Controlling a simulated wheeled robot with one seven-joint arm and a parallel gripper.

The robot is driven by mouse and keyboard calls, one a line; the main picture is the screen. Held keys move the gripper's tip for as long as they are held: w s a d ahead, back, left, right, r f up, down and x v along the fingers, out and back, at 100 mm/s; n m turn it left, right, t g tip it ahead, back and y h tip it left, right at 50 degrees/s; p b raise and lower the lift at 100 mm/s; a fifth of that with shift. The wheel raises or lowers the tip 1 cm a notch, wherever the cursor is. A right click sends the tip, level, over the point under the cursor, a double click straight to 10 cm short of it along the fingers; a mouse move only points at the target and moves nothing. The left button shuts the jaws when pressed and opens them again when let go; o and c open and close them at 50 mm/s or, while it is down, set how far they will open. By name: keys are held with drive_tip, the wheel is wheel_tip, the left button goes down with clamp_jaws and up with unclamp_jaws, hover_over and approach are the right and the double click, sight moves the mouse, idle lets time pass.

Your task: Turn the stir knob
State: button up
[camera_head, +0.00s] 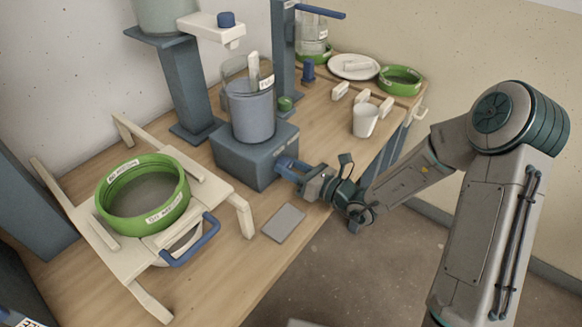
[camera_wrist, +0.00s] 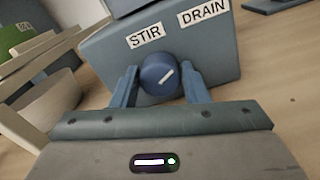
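The stir knob (camera_wrist: 160,75) is a round blue knob with a white pointer mark tilted up to the right. It sits on the front of the blue-grey box (camera_head: 228,152), below the white STIR label (camera_wrist: 144,36). My gripper (camera_wrist: 160,80) is at the box front with one blue finger on each side of the knob. Both fingers appear to touch the knob's sides. In the head view, my gripper (camera_head: 285,167) reaches the box from the right, and its fingers and wrist hide the knob.
A DRAIN label (camera_wrist: 203,12) is right of STIR. A clear-walled bucket (camera_head: 251,115) stands on the box. A green sieve ring (camera_head: 145,190) rests on a cream stand at left. A grey pad (camera_head: 284,222) lies near the table edge. A white cup (camera_head: 365,120) stands behind my arm.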

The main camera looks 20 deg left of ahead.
drive_tip(key=c, duration=0.4)
drive_tip(key=shift+f+n+b, duration=0.1)
drive_tip(key=shift+n+b, duration=0.2)
drive_tip(key=shift+n, duration=0.1)
drive_tip(key=n+b, duration=0.5)
drive_tip(key=shift+f, duration=0.1)
drive_tip(key=n+b, duration=0.3)
drive_tip(key=shift+s, duration=0.1)
drive_tip(key=shift+n+b, duration=0.8)
drive_tip(key=shift+b, duration=0.3)
drive_tip(key=shift+r, duration=0.2)
drive_tip(key=o, duration=1)
drive_tip(key=shift+c, duration=0.2)
